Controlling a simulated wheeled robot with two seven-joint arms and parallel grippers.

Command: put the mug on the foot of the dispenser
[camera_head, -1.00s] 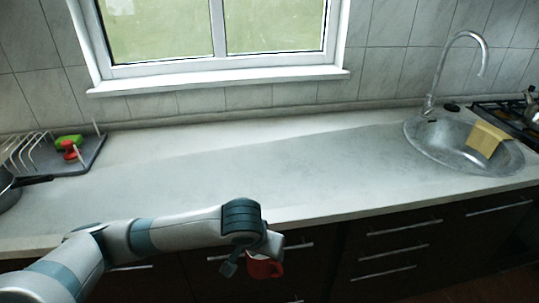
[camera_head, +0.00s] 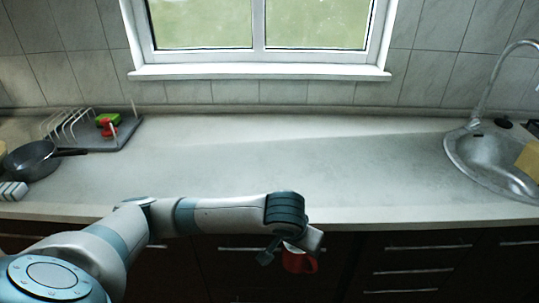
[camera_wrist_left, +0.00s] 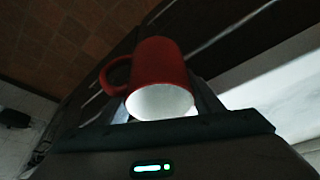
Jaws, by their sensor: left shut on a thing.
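The red mug (camera_head: 299,262) with a pale inside is in my left gripper (camera_head: 290,250), in front of the counter's front edge and below its top. In the left wrist view the mug (camera_wrist_left: 160,68) sits between the fingers, its handle to the left and its white mouth facing the camera. The left gripper is shut on the mug. I see no dispenser in any view. My right gripper is not in view.
The counter (camera_head: 300,160) is clear in the middle. A dish rack (camera_head: 85,130) with green and red things and a dark pan (camera_head: 32,160) stand at the left. A steel sink (camera_head: 495,160) with a faucet is at the right. Dark drawers (camera_head: 420,255) face me.

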